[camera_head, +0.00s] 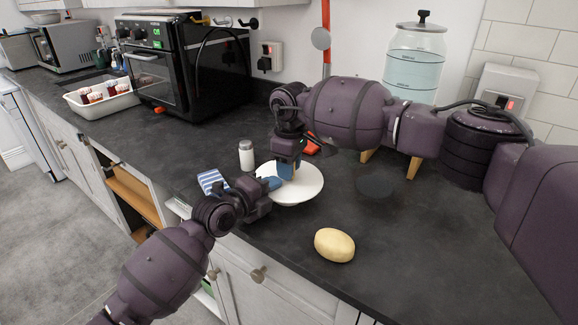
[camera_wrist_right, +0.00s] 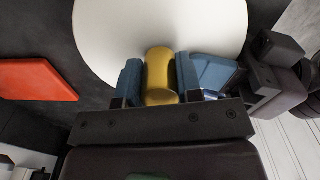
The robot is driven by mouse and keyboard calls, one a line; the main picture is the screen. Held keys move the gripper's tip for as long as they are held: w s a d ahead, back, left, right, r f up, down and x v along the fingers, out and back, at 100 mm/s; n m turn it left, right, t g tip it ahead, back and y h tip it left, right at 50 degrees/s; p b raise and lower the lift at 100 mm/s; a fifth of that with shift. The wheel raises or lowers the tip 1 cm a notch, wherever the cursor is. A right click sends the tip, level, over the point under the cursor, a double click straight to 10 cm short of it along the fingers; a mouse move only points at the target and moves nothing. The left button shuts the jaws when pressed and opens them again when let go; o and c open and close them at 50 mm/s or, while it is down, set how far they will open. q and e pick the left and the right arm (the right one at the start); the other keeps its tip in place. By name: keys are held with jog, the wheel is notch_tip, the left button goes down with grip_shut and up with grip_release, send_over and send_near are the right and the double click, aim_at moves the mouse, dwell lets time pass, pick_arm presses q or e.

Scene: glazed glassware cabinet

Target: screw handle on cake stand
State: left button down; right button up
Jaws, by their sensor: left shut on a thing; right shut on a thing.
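The white round cake stand (camera_head: 308,190) sits on the dark counter; its plate fills the top of the right wrist view (camera_wrist_right: 110,35). My right gripper (camera_head: 286,172) points down over the plate. In the right wrist view its blue fingers (camera_wrist_right: 160,85) are shut on the yellow handle (camera_wrist_right: 159,68), which is over the plate near its rim. My left gripper (camera_head: 272,184) comes in from the left, shut at the plate's left edge; its blue finger shows beside the handle in the right wrist view (camera_wrist_right: 212,72). Whether the handle's lower end touches the stand is hidden.
A yellow potato-like item (camera_head: 334,245) lies near the front edge. A red-orange flat item (camera_wrist_right: 38,80) lies close by. A water dispenser (camera_head: 415,65) and black oven (camera_head: 180,70) stand behind.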

jog(key=shift+f, duration=0.1)
jog(key=o, duration=0.9)
jog(key=shift+r, duration=2.3)
